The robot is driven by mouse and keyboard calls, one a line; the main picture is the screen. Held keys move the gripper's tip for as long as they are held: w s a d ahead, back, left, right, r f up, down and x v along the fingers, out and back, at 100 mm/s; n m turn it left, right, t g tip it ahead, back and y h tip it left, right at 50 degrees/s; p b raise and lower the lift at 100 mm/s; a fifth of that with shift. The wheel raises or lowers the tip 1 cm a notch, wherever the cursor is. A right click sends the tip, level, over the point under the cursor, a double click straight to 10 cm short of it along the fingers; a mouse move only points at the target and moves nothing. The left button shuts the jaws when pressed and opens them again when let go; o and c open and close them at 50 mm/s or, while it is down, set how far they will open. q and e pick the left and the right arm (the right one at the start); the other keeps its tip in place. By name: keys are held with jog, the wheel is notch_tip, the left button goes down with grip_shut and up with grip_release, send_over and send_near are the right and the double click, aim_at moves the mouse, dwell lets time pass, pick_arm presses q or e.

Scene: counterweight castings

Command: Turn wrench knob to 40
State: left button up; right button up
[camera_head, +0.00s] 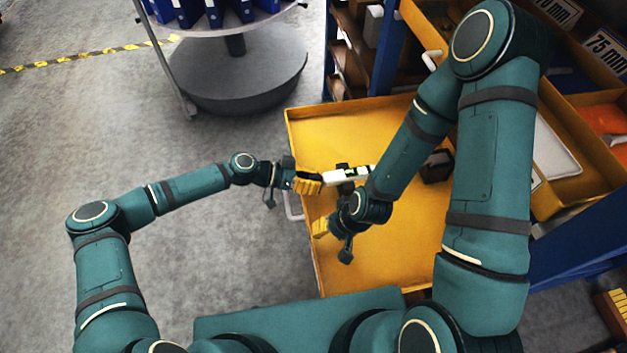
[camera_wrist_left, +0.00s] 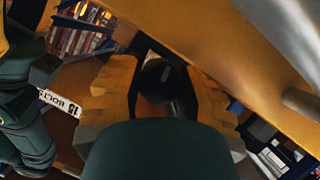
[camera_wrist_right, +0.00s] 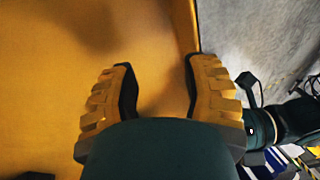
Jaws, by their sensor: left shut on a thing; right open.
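A white wrench-like tool with dark markings (camera_head: 345,176) lies across the yellow drawer in the head view, partly hidden behind my right arm. My left gripper (camera_head: 308,184) is shut on its left end at the drawer's left edge. In the left wrist view a dark round part (camera_wrist_left: 156,82) shows between the yellow fingers; I cannot tell whether it is the knob. No scale reading is legible. My right gripper (camera_head: 322,229) is below the tool in the head view, over the drawer's left side. In the right wrist view (camera_wrist_right: 160,85) it is open, with nothing between its fingers.
The yellow drawer (camera_head: 310,130) is pulled out. A dark block (camera_head: 437,166) stands in it, beyond my right forearm. A round grey stand (camera_head: 240,75) with blue binders is at the back left. Shelving with labelled bins (camera_head: 605,55) is at the right. Floor at left is clear.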

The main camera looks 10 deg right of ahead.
aim_at(314, 179)
pick_arm(q)
jog(key=o, duration=1.2)
jog(key=shift+f, duration=0.1)
notch_tip(314, 179, up, 9)
jog(key=shift+r, duration=0.55)
jog(key=shift+s, duration=0.15)
